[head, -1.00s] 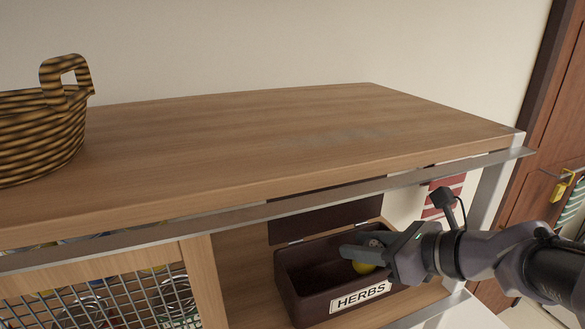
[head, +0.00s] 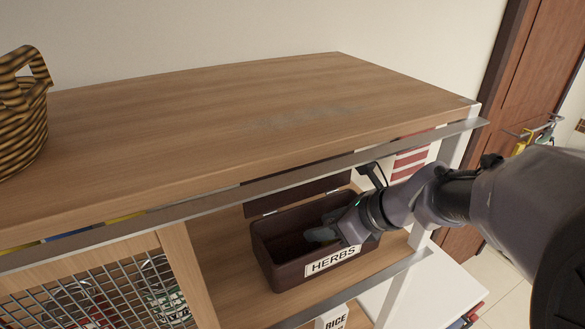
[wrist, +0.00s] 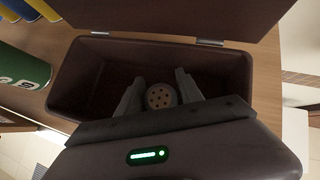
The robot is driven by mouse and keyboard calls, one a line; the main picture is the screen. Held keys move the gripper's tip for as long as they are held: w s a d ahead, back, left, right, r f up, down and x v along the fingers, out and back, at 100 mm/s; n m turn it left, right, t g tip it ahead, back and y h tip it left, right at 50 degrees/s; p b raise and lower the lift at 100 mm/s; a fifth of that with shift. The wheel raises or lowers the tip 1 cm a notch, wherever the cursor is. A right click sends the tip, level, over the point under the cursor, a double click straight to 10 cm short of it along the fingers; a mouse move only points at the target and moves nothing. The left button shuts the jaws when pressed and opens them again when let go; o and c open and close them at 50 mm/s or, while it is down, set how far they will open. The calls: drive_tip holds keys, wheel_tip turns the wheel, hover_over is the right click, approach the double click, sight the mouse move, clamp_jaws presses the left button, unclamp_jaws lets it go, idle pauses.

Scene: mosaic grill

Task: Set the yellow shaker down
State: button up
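The yellow shaker shows in the wrist view as a round grey top with holes (wrist: 160,96), between the two fingers of my gripper (wrist: 160,90). The fingers lie close against both sides of it, and its yellow body is hidden. In the head view my gripper (head: 325,232) reaches down into the dark brown box labelled HERBS (head: 285,271), and the shaker cannot be made out there. The box's lid stands open at the back; its inside also shows in the wrist view (wrist: 92,75). Whether the shaker touches the box floor cannot be told.
The box stands on a wooden shelf (head: 232,290) under a wooden top (head: 240,120) with a metal rail (head: 210,210) along its front. A mesh door (head: 110,300) is to the left. A wicker basket (head: 22,115) sits on the top. A green can (wrist: 22,70) stands beside the box.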

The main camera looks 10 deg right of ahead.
drive_tip(key=v, duration=0.8)
drive_tip(key=shift+a+r+p, duration=0.1)
drive_tip(key=shift+a+p, duration=0.05)
drive_tip(key=shift+p, duration=0.2)
drive_tip(key=shift+w, duration=0.1)
